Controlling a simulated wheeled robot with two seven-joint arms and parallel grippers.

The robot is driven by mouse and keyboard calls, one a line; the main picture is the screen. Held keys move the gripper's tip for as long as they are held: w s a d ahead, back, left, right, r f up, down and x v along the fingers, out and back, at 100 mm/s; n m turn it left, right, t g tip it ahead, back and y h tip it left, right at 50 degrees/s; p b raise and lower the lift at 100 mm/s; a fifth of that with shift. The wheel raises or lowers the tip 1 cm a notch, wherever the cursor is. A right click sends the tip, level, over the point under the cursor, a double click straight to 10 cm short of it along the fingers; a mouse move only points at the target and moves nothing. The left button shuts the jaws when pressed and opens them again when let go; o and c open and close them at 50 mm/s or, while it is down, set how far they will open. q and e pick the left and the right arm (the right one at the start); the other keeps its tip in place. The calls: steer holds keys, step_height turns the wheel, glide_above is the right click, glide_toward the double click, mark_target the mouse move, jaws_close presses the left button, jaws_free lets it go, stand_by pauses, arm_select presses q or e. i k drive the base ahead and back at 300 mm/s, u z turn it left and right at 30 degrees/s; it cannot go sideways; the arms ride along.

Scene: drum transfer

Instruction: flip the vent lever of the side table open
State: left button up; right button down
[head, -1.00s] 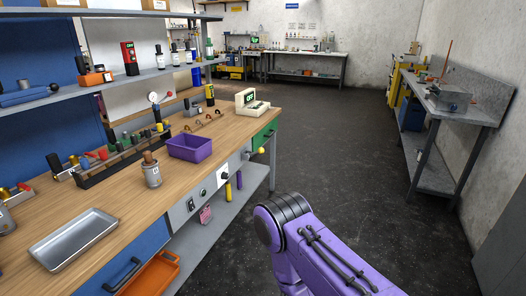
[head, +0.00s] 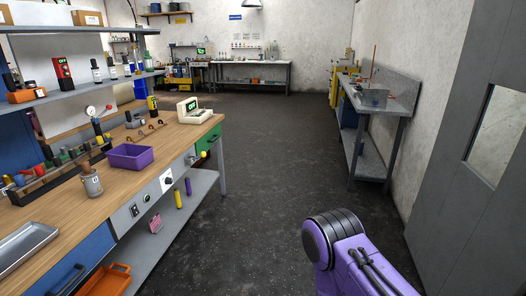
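A grey metal side table (head: 384,118) stands along the right wall, some distance ahead. A grey box-like unit (head: 374,97) sits on its near end. A thin upright orange rod (head: 373,62) rises by this unit; I cannot tell whether it is the vent lever, which is too small to make out from here. Neither of my grippers is in view. Only a purple link of my arm shows at the bottom right, far from the side table.
A long wooden workbench (head: 80,215) fills the left, with a purple bin (head: 132,157) and a metal tray (head: 22,245) on it. A grey door (head: 470,170) stands at the right. The dark floor (head: 270,150) between workbench and side table is clear.

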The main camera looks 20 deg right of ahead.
mark_target(203, 153)
steer(key=z, duration=0.1)
steer(key=k, duration=0.15)
steer(key=z, duration=0.55)
steer(key=i, duration=1.5)
steer(key=u, duration=0.5)
steer(key=i, duration=1.45)
steer(key=u, duration=0.75)
